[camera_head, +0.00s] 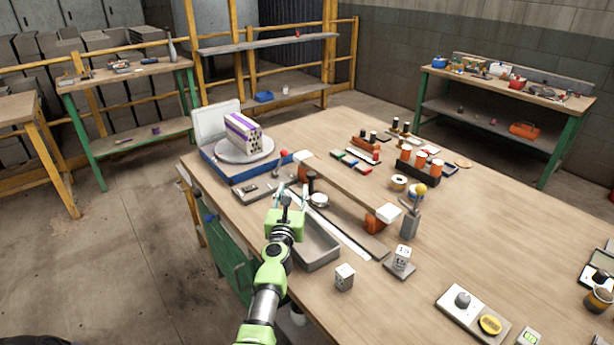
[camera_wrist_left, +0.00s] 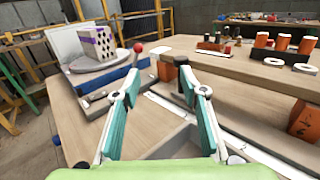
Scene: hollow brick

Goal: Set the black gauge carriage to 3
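A small black knob-like piece, which seems to be the gauge carriage (camera_head: 312,181), stands near the far end of a long rail with a white scale strip (camera_head: 345,238). In the left wrist view a dark piece (camera_wrist_left: 181,61) shows just beyond the right fingertip, beside a brown block (camera_wrist_left: 167,71). The scale numbers are too small to read. My left gripper (camera_head: 290,192) is open and empty, short of the carriage; its teal fingers spread apart in the left wrist view (camera_wrist_left: 160,80). I cannot tell whether it touches anything. My right gripper is not in view.
A long raised board (camera_head: 345,184) on orange-brown ends runs beside the rail. A grey tray (camera_head: 318,252) lies under my left gripper. A blue-based turntable (camera_head: 232,170) carries a perforated brick (camera_head: 243,131) at the back left. The table's right middle is mostly clear.

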